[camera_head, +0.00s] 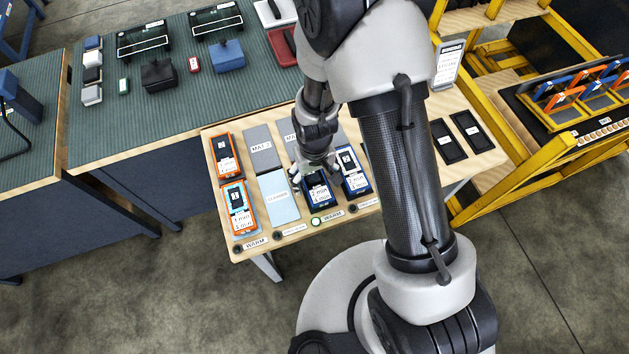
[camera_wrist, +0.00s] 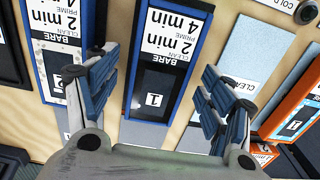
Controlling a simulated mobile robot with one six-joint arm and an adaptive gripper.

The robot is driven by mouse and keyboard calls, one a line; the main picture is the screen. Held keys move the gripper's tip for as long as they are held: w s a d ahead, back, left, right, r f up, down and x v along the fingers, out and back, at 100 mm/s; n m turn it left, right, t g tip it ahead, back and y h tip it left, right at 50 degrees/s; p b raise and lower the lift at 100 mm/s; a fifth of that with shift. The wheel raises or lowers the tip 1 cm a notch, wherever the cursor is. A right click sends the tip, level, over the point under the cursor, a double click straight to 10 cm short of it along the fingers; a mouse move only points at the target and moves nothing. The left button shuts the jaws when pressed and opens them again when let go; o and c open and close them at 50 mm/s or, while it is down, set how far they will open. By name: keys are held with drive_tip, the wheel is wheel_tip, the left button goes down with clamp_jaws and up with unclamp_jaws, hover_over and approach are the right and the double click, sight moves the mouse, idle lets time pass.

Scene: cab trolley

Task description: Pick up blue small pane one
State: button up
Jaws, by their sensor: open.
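Blue small pane one (camera_wrist: 153,98) lies flat on the wooden table, with a blue frame, a dark face bearing a "1" and a white label reading "2 min" and "4 min". It also shows in the head view (camera_head: 319,192), its far end hidden by my gripper. My gripper (camera_wrist: 160,75) is open and empty above the pane, one finger to each side in the wrist view. I cannot tell its exact height over the pane. A second blue pane (camera_head: 355,184) lies close by on the right in the head view.
A light-blue cleaning mat (camera_head: 278,197) and orange panes (camera_head: 239,207) lie to the left. Dark pads (camera_head: 447,141) lie right of my arm. A yellow trolley (camera_head: 480,180) stands at the right. A green-topped bench (camera_head: 170,110) with small objects is behind.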

drive_tip(key=shift+c, duration=0.6)
drive_tip(key=c, duration=1.2)
drive_tip(key=shift+o, duration=0.2)
drive_tip(key=shift+r, duration=0.1)
